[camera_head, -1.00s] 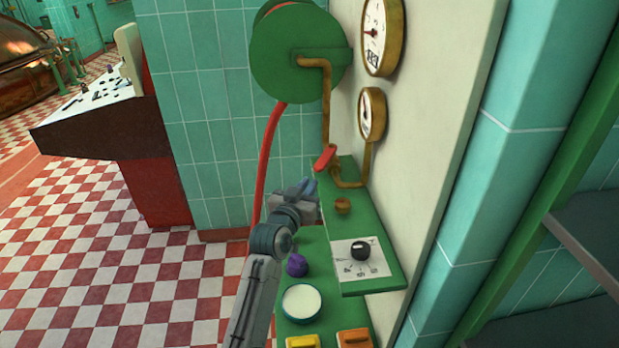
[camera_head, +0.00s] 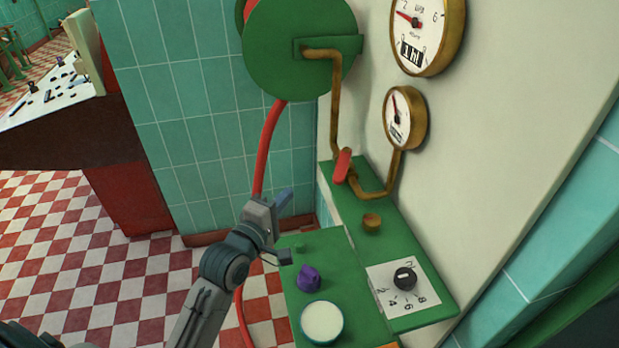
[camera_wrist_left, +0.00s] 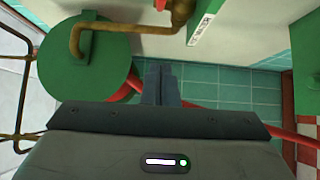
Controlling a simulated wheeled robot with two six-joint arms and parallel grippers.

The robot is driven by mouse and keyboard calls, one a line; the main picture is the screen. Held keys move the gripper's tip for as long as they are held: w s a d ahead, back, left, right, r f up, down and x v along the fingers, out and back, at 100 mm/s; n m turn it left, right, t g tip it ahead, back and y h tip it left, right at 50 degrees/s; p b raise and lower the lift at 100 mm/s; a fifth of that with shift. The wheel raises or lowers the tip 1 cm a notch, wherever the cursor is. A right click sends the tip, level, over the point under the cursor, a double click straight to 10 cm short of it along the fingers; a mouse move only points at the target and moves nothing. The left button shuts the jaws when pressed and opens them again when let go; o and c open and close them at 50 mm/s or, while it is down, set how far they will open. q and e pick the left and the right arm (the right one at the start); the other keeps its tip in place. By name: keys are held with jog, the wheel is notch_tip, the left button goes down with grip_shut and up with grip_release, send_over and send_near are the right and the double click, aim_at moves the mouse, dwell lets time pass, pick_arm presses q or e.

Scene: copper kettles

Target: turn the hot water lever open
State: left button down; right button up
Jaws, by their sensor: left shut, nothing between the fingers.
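The red lever (camera_head: 342,166) sits on a brown pipe (camera_head: 370,190) at the back of the green shelf, below the gauges. In the left wrist view the lever (camera_wrist_left: 215,5) is only partly seen at the top edge, beside a white label (camera_wrist_left: 202,24) too small to read surely. My left gripper (camera_head: 283,200) is shut and empty, to the left of the lever and apart from it. Its closed fingers (camera_wrist_left: 161,82) point toward the teal tiles in the wrist view. My right gripper is not in view.
A green reel (camera_head: 300,50) with a red hose (camera_head: 268,150) hangs behind. Two gauges (camera_head: 430,30) are on the wall. The shelves hold a black dial (camera_head: 405,278), a brass knob (camera_head: 372,222), a purple knob (camera_head: 309,279) and a white round piece (camera_head: 322,322). Open floor lies left.

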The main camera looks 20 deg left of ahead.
pick_arm(q)
jog(key=p, duration=0.2)
send_near(343, 165)
jog(key=w+a, duration=0.5)
jog(key=a, duration=0.1)
jog(key=d, duration=0.2)
jog(key=d+f+p, duration=0.1)
jog(key=d, duration=0.1)
jog(key=shift+w+d, duration=0.1)
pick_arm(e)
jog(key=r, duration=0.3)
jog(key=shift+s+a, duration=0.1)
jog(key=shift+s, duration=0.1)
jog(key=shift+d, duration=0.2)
